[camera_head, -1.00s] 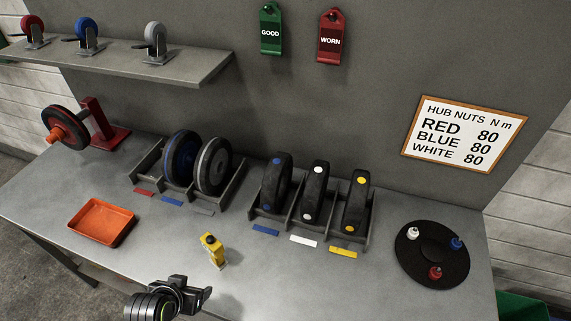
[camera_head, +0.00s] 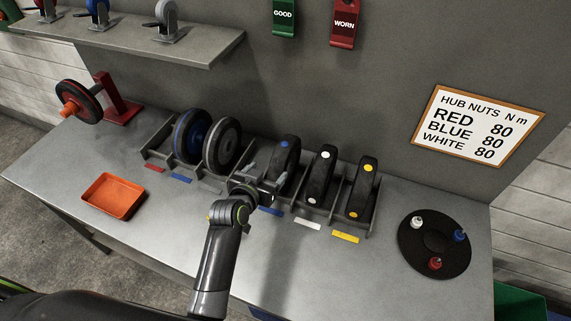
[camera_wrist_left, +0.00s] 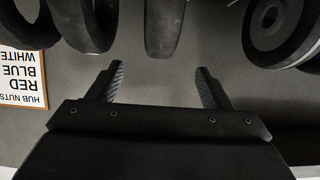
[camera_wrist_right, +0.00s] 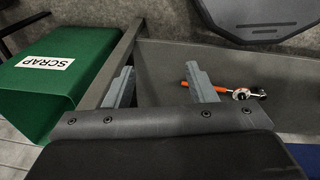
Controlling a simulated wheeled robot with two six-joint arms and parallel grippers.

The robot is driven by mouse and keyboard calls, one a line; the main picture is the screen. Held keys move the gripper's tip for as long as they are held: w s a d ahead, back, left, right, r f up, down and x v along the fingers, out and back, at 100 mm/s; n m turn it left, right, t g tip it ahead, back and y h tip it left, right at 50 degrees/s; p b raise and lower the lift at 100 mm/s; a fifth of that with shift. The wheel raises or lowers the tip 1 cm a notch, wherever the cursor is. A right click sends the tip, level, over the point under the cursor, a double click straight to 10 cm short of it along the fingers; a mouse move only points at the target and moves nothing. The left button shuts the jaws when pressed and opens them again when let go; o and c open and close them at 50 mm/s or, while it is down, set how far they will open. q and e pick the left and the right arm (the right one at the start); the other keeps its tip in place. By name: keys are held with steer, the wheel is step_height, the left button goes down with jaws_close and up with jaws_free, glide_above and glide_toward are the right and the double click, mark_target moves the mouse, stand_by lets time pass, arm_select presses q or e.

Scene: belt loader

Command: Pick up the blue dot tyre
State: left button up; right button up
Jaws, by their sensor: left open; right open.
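The blue dot tyre (camera_head: 287,154) is a black tyre standing upright in the left slot of the right-hand rack, with a blue dot near its top. My left gripper (camera_head: 265,182) is open just in front of it, and hides its lower part. In the left wrist view the tyre (camera_wrist_left: 164,28) appears ahead of and between the open fingers (camera_wrist_left: 160,86), with a gap to the fingertips. My right gripper (camera_wrist_right: 162,84) is open and empty in the right wrist view; it is not in the head view.
The white dot tyre (camera_head: 320,176) and yellow dot tyre (camera_head: 361,189) stand to the right in the same rack. A blue-hubbed wheel (camera_head: 192,137) and a grey wheel (camera_head: 222,146) stand to the left. A green scrap bin (camera_wrist_right: 45,75) shows near my right gripper.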

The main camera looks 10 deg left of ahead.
mark_target(282, 155)
arm_select(q)
steer(key=b+x, duration=0.2)
steer(key=x, duration=0.1)
steer(key=b+x, duration=0.3)
steer(key=shift+w+f, duration=0.15)
steer(key=shift+f, duration=0.2)
steer(key=shift+w+b, duration=0.3)
steer(key=shift+w, duration=0.25)
steer(key=b+x, duration=0.1)
steer(key=b, duration=0.1)
steer(key=b+x, duration=0.2)
steer(key=shift+w+d+f, duration=0.1)
steer(key=shift+f, duration=0.4)
steer(key=shift+w+d+f+b, duration=0.1)
steer(key=shift+w+f+b, duration=0.05)
steer(key=shift+w+b, duration=0.6)
steer(key=shift+c, duration=0.4)
jaws_close()
steer(key=shift+r, duration=0.2)
